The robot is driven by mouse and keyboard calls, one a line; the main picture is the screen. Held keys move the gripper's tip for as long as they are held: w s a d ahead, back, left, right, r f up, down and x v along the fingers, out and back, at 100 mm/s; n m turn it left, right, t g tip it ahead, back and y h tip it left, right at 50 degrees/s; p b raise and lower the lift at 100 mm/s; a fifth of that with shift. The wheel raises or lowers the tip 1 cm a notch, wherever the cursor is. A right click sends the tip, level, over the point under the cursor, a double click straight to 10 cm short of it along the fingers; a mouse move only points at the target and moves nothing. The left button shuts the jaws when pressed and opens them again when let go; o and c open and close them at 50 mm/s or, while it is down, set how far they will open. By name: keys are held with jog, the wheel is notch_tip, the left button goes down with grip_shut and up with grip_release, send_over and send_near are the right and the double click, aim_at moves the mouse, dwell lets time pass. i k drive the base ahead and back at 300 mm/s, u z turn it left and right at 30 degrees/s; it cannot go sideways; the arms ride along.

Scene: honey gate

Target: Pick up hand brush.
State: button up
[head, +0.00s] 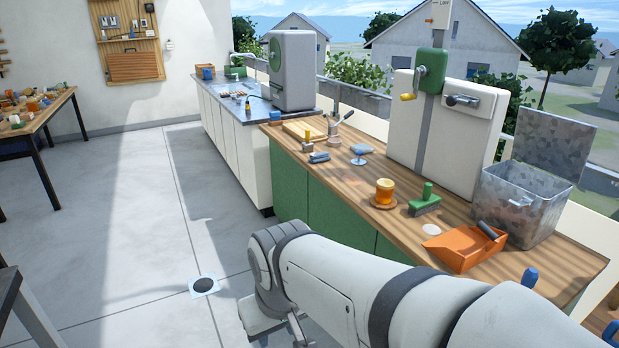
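The hand brush (425,203), green with an upright handle, stands on the wooden countertop (400,230) between a honey jar (384,192) and an orange dustpan (463,247). Nothing covers it in the head view. My arm crosses the lower part of the view, in front of the counter, and bends down at its left end.
A galvanized metal bin (520,204) with a raised lid stands right of the brush. A beige panel with a green crank box (431,70) rises behind it. Blue-grey tools (319,157) lie further left. The grey floor (130,220) left of the counter is mostly clear.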

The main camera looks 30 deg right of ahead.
aim_at(429, 202)
jog(key=i, duration=2.15)
jog(key=z, duration=3)
jog(key=i, duration=1)
jog(key=z, duration=0.05)
